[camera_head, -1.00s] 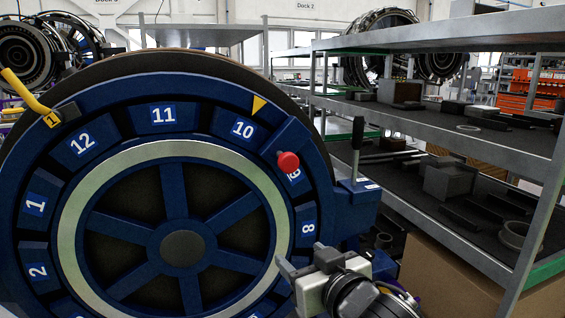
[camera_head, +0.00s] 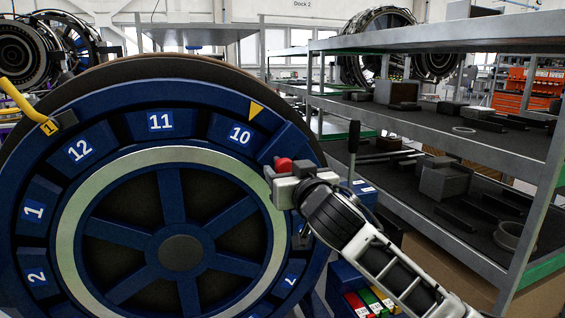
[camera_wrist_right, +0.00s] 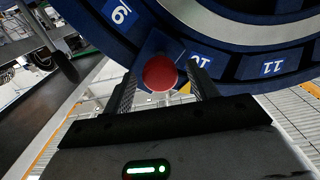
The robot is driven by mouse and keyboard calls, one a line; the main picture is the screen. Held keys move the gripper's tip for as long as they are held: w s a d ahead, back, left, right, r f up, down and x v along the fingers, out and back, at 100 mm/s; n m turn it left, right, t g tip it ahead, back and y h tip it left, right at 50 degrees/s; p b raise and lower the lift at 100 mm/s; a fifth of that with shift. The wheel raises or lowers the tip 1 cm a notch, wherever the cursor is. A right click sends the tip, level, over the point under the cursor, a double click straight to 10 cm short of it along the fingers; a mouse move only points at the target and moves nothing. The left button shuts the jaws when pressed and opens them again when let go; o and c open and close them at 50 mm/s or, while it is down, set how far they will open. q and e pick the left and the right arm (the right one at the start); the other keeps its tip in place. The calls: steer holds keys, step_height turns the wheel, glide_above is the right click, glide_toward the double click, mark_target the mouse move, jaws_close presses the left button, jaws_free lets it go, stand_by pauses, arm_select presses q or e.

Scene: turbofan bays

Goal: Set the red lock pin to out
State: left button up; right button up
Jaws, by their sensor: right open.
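The red lock pin (camera_head: 284,164) has a round red knob and sits on the blue numbered wheel (camera_head: 172,210), near its upper right rim. My right gripper (camera_head: 272,178) is at the knob and covers part of it in the head view. In the right wrist view the red knob (camera_wrist_right: 160,73) lies between the two dark fingers of my open right gripper (camera_wrist_right: 161,88), with a gap visible on the right side. Whether a finger touches it is unclear. The pin's shaft is hidden behind the knob. My left gripper is not in view.
A yellow pointer (camera_head: 257,111) marks the rim near 10. A yellow handle (camera_head: 24,104) is at the upper left. A black-gripped lever (camera_head: 353,140) stands right of the wheel, behind my right arm. Metal shelves (camera_head: 440,140) with dark parts fill the right side.

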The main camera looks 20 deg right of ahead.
mark_target(277, 160)
steer(key=w, duration=0.2)
steer(key=shift+w, duration=0.3)
steer(key=shift+w+a, duration=0.1)
steer(key=shift+w, duration=0.45)
